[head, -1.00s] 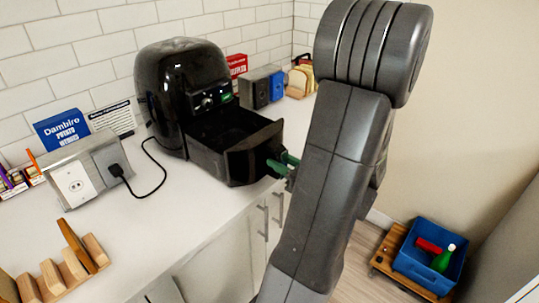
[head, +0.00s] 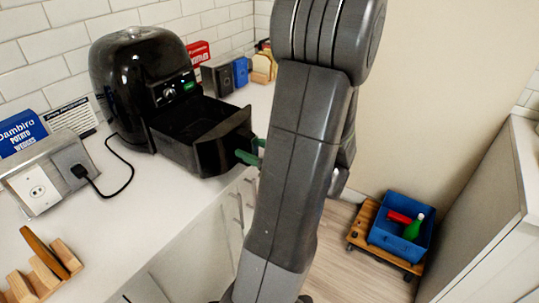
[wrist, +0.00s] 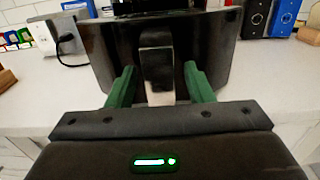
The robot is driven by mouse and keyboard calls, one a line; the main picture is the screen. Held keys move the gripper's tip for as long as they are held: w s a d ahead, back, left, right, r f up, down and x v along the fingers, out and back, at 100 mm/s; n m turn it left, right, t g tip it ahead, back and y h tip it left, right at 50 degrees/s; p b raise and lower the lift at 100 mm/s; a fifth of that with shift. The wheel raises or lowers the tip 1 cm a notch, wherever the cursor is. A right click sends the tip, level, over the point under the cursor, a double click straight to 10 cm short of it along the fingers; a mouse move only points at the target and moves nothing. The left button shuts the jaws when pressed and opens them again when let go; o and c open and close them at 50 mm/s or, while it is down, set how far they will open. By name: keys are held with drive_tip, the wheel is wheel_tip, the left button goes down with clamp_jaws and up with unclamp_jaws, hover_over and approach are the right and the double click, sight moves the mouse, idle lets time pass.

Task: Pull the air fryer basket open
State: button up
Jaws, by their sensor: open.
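The black air fryer (head: 140,80) stands on the white counter against the tiled wall. Its basket (head: 195,135) is pulled far out of the body, with its dark inside showing from above. In the wrist view the basket front (wrist: 105,50) fills the upper middle, with its handle (wrist: 157,65) pointing toward me. My gripper (wrist: 160,85) is open, with one green finger on each side of the handle and a gap on both sides. In the head view the green fingers (head: 250,152) show at the basket front; my arm hides the rest of the gripper.
A power outlet box (head: 45,180) with the plugged-in cord stands on the counter (head: 150,200) left of the fryer. A wooden rack (head: 45,270) is at front left. A blue crate (head: 400,235) sits on a wheeled wooden board on the floor at right.

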drive_tip(key=v, duration=1.3)
drive_tip(key=shift+s+d+b, duration=0.15)
drive_tip(key=shift+s+b, duration=0.05)
drive_tip(key=shift+b, duration=0.15)
drive_tip(key=shift+w, duration=0.1)
drive_tip(key=x, duration=1.3)
drive_tip(key=shift+w+a+p, duration=0.2)
drive_tip(key=shift+a+p, duration=0.1)
drive_tip(key=shift+p, duration=0.05)
